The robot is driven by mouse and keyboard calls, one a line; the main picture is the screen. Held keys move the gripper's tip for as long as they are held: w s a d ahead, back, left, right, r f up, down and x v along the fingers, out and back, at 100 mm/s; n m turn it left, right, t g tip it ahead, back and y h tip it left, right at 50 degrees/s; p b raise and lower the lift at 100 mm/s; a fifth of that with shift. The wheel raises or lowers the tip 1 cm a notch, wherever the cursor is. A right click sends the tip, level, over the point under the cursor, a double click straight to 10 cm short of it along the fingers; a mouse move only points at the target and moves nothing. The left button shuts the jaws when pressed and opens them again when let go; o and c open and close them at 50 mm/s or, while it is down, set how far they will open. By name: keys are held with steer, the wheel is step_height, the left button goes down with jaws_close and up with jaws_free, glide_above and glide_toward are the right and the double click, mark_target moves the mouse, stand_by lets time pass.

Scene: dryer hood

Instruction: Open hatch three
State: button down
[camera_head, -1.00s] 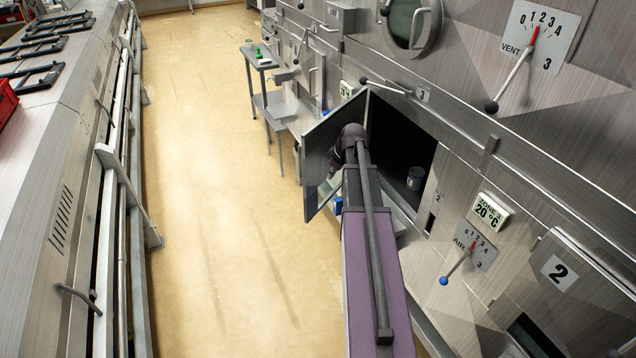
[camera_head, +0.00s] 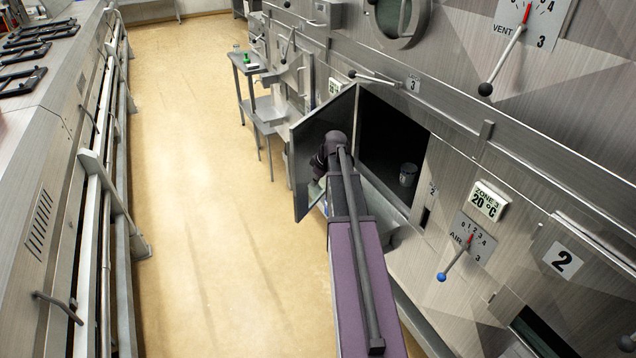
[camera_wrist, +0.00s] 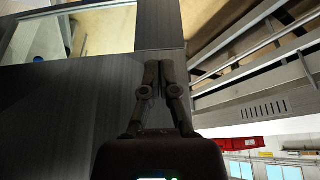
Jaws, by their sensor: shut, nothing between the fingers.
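Hatch three's door (camera_head: 309,140) is a grey panel standing swung out to the left of its dark square opening (camera_head: 385,130). A plate with a 3 (camera_head: 413,84) is above the opening. My arm reaches to the inner side of the door, and its wrist hides my gripper in the head view. In the wrist view my gripper (camera_wrist: 160,68) is shut and empty, its fingertips in front of a dark panel (camera_wrist: 105,90) with a window in it. I cannot tell whether they touch the panel.
A small metal cup (camera_head: 408,174) stands inside the opening. A lever (camera_head: 375,77) juts out above the door. A side table (camera_head: 247,65) stands beyond it. The floor aisle (camera_head: 190,190) is clear, with a railing (camera_head: 108,200) along its left side.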

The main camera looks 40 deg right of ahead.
mark_target(302, 184)
steer(key=w+f+b, duration=0.1)
steer(key=w, duration=0.1)
steer(key=w+a+f+b, duration=0.1)
steer(key=f, duration=0.1)
steer(key=shift+w, duration=0.35)
steer(key=shift+w+a, duration=0.4)
steer(key=shift+w, duration=0.35)
